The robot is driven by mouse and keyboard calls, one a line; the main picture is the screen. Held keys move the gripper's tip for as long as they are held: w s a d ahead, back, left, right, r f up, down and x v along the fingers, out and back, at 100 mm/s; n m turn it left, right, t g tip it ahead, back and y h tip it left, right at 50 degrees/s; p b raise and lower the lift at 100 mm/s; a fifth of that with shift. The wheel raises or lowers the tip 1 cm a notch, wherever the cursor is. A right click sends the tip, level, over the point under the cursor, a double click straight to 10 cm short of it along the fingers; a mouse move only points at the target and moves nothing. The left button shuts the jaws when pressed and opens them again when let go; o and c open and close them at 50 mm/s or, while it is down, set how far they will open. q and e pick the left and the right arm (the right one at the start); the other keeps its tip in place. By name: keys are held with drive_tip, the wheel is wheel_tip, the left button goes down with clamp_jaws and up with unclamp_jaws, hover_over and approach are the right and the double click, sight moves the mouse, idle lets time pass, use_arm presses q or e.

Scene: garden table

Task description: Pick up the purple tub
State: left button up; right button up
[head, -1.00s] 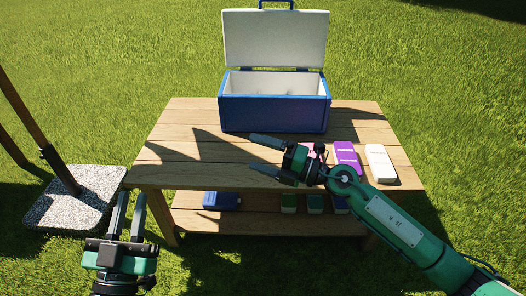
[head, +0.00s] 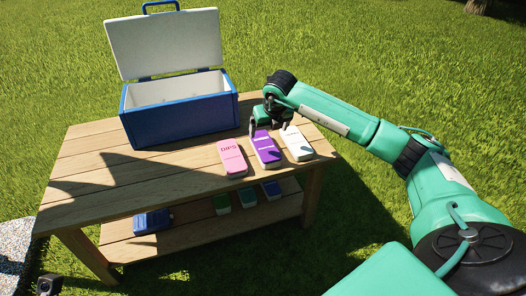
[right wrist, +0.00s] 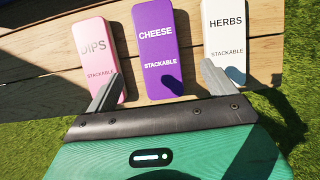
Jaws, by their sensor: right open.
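The purple tub (head: 265,148) lies on the table top between a pink tub (head: 232,158) and a white tub (head: 297,143). In the right wrist view the purple tub (right wrist: 157,50) reads "CHEESE" and "STACKABLE".
A blue cooler (head: 180,115) with its lid up stands on the table (head: 110,185) behind the tubs. On the lower shelf (head: 190,232) lie a blue block (head: 152,221) and several small tubs. The table's front-left top is clear.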

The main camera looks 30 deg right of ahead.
sight(265, 144)
drive_tip(key=b+x, duration=0.1)
drive_tip(key=x, duration=0.4)
drive_tip(key=shift+a+b+x, duration=0.2)
drive_tip(key=shift+b+x, duration=1.2)
drive_tip(key=shift+x, duration=1.15)
drive_tip(key=shift+s, duration=0.1)
drive_tip(key=c, duration=1.2)
drive_tip(key=shift+r, duration=0.1)
drive_tip(key=shift+c, duration=0.2)
